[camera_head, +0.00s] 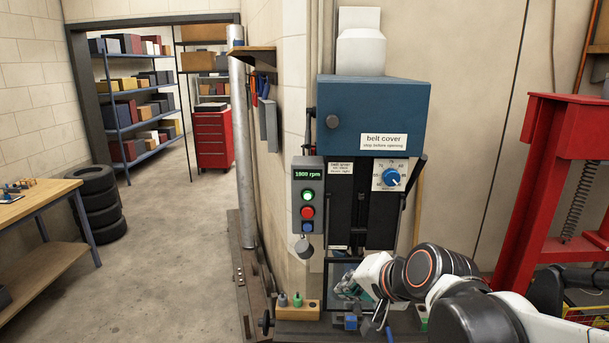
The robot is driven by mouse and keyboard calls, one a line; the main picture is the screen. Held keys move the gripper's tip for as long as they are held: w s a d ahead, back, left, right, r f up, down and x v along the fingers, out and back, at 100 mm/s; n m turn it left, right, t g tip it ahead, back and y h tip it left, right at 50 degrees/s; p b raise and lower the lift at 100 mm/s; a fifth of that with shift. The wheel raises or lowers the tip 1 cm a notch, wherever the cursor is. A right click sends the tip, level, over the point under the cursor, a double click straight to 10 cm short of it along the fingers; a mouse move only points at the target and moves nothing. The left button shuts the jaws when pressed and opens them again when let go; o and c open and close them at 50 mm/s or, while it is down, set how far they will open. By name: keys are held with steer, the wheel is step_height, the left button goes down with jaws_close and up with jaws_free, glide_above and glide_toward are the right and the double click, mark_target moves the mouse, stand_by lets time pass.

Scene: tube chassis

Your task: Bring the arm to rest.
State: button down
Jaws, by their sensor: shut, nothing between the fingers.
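My arm reaches in from the lower right of the head view. My gripper (347,287) is at the front of the drill-press-like machine (372,118), low down by its clear guard. The fingers are small and partly hidden against the guard; they look shut and empty. The gripper is above the machine's table, close to a small blue block (350,322). I cannot tell whether it touches the guard.
A wooden block with small bits (297,308) stands left of the gripper. A red press frame (555,170) is close on the right. A workbench (35,210) and stacked tyres (97,205) are at the left. The floor between is clear.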

steer(key=s+d+f+n+g+h+b, duration=0.1)
steer(key=s+d+f+n+h+b, duration=0.1)
steer(key=s+d+f+b, duration=0.3)
steer(key=s+d+f+n+h+b, duration=0.2)
steer(key=s+d+f+n+b, duration=0.2)
steer(key=s+f, duration=0.7)
steer(key=d+b, duration=0.2)
steer(key=b, duration=0.1)
steer(key=shift+f+n+g, duration=0.2)
steer(key=shift+n+g, duration=0.2)
